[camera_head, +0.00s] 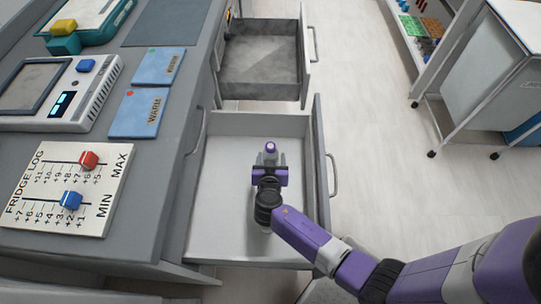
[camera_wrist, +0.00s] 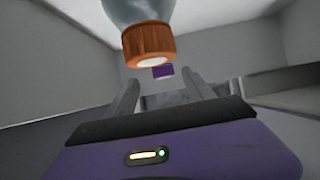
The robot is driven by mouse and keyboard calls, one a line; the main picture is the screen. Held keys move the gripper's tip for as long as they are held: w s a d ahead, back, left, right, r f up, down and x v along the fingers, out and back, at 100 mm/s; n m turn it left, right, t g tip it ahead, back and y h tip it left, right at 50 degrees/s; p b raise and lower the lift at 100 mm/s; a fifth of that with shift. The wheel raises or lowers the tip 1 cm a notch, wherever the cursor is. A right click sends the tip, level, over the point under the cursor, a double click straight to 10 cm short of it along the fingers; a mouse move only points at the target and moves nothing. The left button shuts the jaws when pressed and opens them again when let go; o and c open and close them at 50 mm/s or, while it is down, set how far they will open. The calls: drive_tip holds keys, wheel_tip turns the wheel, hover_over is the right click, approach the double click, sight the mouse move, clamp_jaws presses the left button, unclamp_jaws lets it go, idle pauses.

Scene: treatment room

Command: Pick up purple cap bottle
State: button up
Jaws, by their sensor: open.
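The purple cap bottle (camera_head: 270,147) is in the pulled-out near drawer, where its cap shows just ahead of my gripper's fingertips. In the wrist view its purple cap (camera_wrist: 163,71) appears small, beyond and roughly midway between the two fingers. Most of its body is hidden or too small to make out. My gripper (camera_head: 270,159) is inside the drawer's outline, and its fingers are apart with nothing held. The fingers also show in the wrist view (camera_wrist: 161,90).
A bottle with an orange-brown cap (camera_wrist: 148,42) is close to the wrist camera; I cannot make it out in the head view. The near drawer (camera_head: 222,180) has walls around my gripper. Another open drawer (camera_head: 260,55) lies beyond. Floor at right (camera_head: 380,130) is clear.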

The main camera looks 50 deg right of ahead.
sight(271, 152)
drive_tip(key=x, duration=0.7)
drive_tip(key=shift+w, duration=0.25)
drive_tip(key=shift+c, duration=0.4)
clamp_jaws()
drive_tip(key=shift+s+a, duration=0.1)
drive_tip(key=shift+s, duration=0.05)
idle(0.6)
